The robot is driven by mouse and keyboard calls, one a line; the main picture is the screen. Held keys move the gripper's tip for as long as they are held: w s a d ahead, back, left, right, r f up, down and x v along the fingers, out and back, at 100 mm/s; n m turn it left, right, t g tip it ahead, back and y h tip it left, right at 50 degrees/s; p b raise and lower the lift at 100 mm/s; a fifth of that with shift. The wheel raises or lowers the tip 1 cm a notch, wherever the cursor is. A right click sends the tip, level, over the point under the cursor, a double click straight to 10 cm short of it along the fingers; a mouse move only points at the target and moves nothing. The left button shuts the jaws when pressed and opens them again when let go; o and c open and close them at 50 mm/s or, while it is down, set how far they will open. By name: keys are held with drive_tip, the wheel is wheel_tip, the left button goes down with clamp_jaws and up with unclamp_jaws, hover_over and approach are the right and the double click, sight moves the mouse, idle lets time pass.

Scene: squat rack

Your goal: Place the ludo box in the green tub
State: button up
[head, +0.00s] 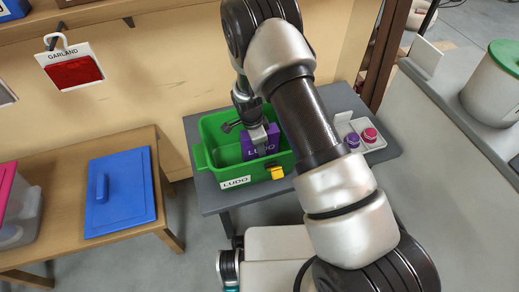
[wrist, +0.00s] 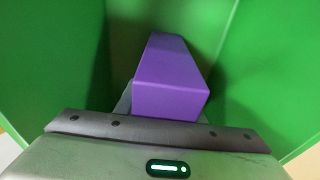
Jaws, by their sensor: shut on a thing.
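The ludo box (head: 261,142) is purple with LUDO lettering on its side. The green tub (head: 203,141) stands on a grey table and has a white LUDO label on its front. My gripper (head: 258,137) is shut on the ludo box and reaches down into the tub. In the wrist view the purple box (wrist: 170,75) extends from my gripper between the green tub walls (wrist: 265,60). I cannot tell whether the box touches the tub floor. The fingertips are mostly hidden behind the box and the gripper body.
A white tray (head: 352,127) with a purple and a pink round piece sits right of the tub on the grey table (head: 215,197). A blue lid (head: 120,190) lies on a wooden table at left. A GARLAND packet (head: 72,68) hangs on the wall behind.

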drive_tip(key=shift+f, duration=0.2)
drive_tip(key=o, duration=1.3)
